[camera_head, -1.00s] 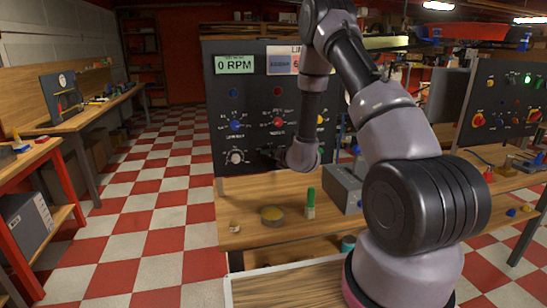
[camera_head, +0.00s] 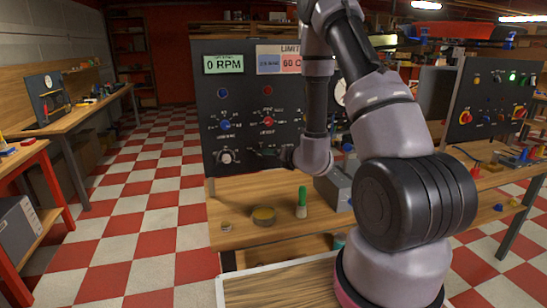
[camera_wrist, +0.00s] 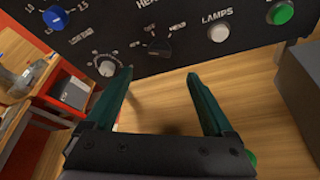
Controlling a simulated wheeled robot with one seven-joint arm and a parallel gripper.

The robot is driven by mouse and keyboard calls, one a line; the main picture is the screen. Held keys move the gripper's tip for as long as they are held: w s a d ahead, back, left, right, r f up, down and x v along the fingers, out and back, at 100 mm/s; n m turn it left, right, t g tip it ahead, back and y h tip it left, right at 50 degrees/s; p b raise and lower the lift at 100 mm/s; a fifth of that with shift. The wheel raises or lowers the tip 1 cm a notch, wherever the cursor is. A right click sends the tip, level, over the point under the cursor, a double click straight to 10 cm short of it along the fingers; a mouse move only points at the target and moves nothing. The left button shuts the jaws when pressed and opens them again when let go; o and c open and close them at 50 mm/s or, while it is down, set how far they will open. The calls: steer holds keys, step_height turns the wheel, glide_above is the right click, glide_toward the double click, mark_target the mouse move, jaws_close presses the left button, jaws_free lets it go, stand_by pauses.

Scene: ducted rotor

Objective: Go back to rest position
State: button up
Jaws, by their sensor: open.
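My gripper (camera_wrist: 158,72) is open and empty in the wrist view, its two dark green fingers apart, pointing toward the lower part of the black control panel (camera_wrist: 100,30). A black knob (camera_wrist: 158,48) and a white knob (camera_wrist: 107,67) show just beyond the fingertips. In the head view my arm reaches over the wooden bench, with the wrist bent down in front of the panel (camera_head: 240,85). The gripper is small and dark against the panel there. The panel display reads 0 RPM.
A grey box (camera_head: 332,190) is beside my arm. A second panel (camera_head: 495,100) stands at right. The checkered floor (camera_head: 140,215) at left is clear.

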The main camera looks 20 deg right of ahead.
steer(key=s+a+r+n+g+y, duration=0.35)
steer(key=a+r+n+y, duration=0.6)
steer(key=r, duration=0.65)
steer(key=s+a+r+n+g, duration=0.5)
steer(key=s+r+n, duration=0.2)
steer(key=s+n, duration=0.35)
steer(key=s+d+r+n+g+h, duration=0.2)
steer(key=s+d+r+n+h, duration=0.1)
steer(key=s+n, duration=0.6)
steer(key=s+d+r+n+t+h, duration=0.4)
steer(key=s+d+n+h, duration=0.2)
steer(key=d, duration=0.6)
steer(key=shift+s+r+h, duration=0.15)
steer(key=shift+s+h, duration=0.3)
steer(key=shift+h, duration=0.4)
